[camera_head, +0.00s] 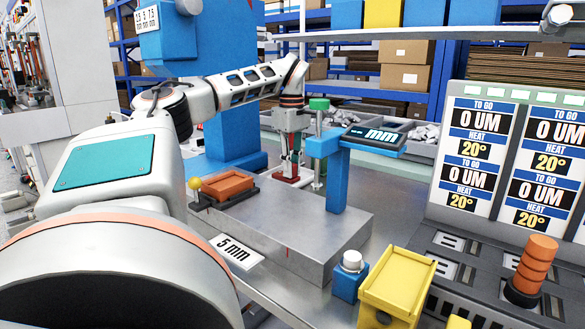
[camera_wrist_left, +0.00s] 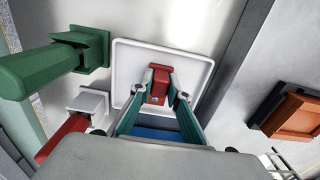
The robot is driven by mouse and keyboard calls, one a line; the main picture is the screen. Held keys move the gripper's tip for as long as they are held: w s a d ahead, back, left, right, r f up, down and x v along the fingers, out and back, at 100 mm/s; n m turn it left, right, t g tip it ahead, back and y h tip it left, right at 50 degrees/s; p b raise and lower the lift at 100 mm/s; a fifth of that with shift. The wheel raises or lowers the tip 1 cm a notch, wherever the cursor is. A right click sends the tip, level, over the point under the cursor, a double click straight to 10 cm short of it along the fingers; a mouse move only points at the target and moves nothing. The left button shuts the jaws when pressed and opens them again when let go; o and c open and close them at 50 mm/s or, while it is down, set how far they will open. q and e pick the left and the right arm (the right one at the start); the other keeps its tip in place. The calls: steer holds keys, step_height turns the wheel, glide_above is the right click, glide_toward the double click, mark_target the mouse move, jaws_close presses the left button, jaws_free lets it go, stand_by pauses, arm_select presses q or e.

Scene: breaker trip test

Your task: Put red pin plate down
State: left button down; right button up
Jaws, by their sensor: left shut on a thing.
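My left gripper (camera_head: 291,150) points down behind the steel block in the head view. In the left wrist view, its teal fingers (camera_wrist_left: 159,92) are shut on a red pin (camera_wrist_left: 159,78). A white square plate with a raised rim (camera_wrist_left: 195,64) lies under the pin and fingertips. I cannot tell whether the pin is fixed to this plate, or whether the held piece touches what is below. In the head view, red and white parts (camera_head: 287,173) show at the foot of the gripper, partly hidden. My right gripper is not in view.
A green part (camera_wrist_left: 88,48) and a small white plate with a red handle (camera_wrist_left: 90,101) stand close left in the wrist view. The steel block (camera_head: 290,225) carries an orange tray (camera_head: 228,184). A blue gauge stand (camera_head: 337,180) stands right of the gripper.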

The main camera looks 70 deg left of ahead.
arm_select(q)
steer(key=shift+r, duration=0.1)
steer(key=c, duration=1.9)
jaws_free()
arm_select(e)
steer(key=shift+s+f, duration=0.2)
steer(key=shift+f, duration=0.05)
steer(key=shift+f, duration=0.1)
